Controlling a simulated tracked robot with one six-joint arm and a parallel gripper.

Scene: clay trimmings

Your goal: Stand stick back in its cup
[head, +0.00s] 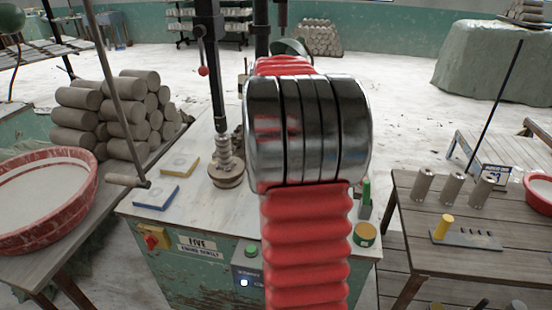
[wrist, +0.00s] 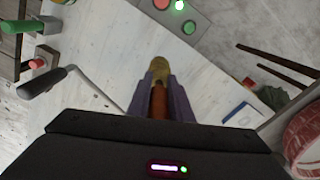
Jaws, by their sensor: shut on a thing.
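My gripper (wrist: 160,88) shows in the wrist view with its two purple fingers shut on an orange-brown stick (wrist: 158,101). A yellowish round end (wrist: 159,68) shows just past the fingertips; I cannot tell whether it belongs to the stick. The stick is over the pale worktop, and its height is unclear. In the head view my red ribbed arm hides the gripper and stick. A green upright piece (head: 366,191) stands in a small grey holder at the worktop's right edge, and a green round pot with an orange top (head: 365,235) is nearer. I cannot tell which is the stick's cup.
The worktop (head: 185,215) carries a blue pad (head: 156,195), a yellow pad (head: 180,166) and a round metal spindle base (head: 226,172). A red tub (head: 85,205) is at left. The right table holds metal cylinders (head: 453,188) and a yellow peg (head: 443,227). Clay rolls are stacked behind left.

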